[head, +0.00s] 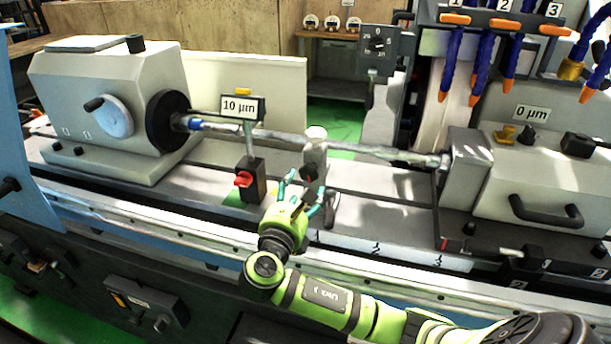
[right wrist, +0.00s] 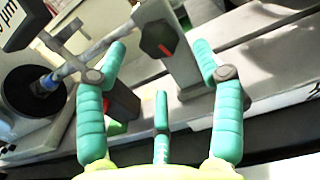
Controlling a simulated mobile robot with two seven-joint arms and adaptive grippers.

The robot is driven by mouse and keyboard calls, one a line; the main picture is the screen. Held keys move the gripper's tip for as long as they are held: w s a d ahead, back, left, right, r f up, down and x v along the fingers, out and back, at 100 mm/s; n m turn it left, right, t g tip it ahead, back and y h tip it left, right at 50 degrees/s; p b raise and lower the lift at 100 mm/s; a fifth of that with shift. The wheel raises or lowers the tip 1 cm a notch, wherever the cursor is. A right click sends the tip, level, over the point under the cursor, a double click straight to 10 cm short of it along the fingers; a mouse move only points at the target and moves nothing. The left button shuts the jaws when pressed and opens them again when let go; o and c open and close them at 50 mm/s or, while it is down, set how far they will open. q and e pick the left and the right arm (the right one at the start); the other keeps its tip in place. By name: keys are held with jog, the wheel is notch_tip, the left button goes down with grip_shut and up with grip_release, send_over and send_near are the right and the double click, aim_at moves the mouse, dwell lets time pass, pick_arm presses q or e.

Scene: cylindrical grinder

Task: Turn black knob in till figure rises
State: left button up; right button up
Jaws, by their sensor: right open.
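The black knob (right wrist: 158,40), with a red mark on its face, sits on a grey upright support (head: 315,150) under the long shaft (head: 350,148). My right gripper (head: 308,187) is open in front of this support. In the right wrist view my right gripper (right wrist: 158,66) has its fingers spread on both sides of the knob, apparently short of it and empty. In the head view the knob is hard to make out near the fingers. A display (head: 238,107) left of the support reads 10 µm. Another display (head: 532,113) at the right reads 0 µm. My left gripper is not in view.
A black post with a red knob (head: 243,179) stands just left of my right gripper. The grey headstock (head: 105,110) is at the left and the tailstock housing (head: 540,170) at the right. Blue hoses with orange nozzles (head: 510,65) hang at upper right.

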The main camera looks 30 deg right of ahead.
aim_at(308, 176)
jog(key=shift+w+d+r, duration=0.1)
jog(key=shift+w+d, duration=0.15)
jog(key=shift+d, duration=0.1)
jog(key=p+x, duration=0.2)
jog(key=x, duration=0.4)
jog(key=shift+a, duration=0.1)
jog(key=c, duration=1.2)
